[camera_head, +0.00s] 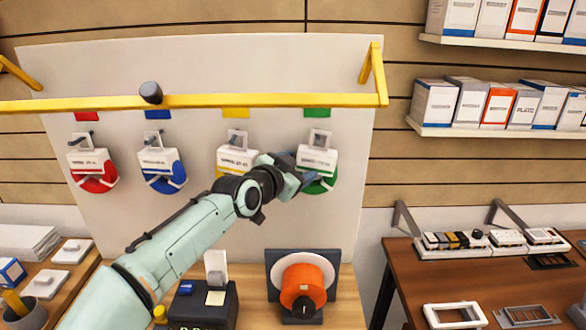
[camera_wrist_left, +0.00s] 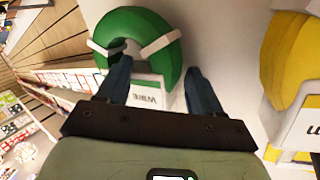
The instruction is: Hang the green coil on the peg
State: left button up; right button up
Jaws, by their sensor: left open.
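The green coil (camera_head: 330,184), with a white card, is upright against the pale panel under the green label (camera_head: 317,113). Its card has a grey square loop (camera_head: 320,138) at the top; I cannot clearly tell a peg through it. My left gripper (camera_head: 312,181) is at the coil's lower part and hides some of it. In the left wrist view the green coil (camera_wrist_left: 140,22) lies just beyond and between the open fingers of my left gripper (camera_wrist_left: 158,78). I cannot tell whether they touch it. My right gripper is not in view.
Red (camera_head: 94,182), blue (camera_head: 165,184) and yellow (camera_head: 230,176) coils are in the same row to the left. A yellow rail (camera_head: 270,101) crosses in front of the panel above them. An orange spool (camera_head: 303,279) stands on the bench below.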

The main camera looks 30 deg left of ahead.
pick_arm(q)
jog(key=b+v, duration=0.2)
jog(key=v, duration=1.1)
jog(key=shift+s, duration=0.2)
jog(key=shift+d, duration=0.1)
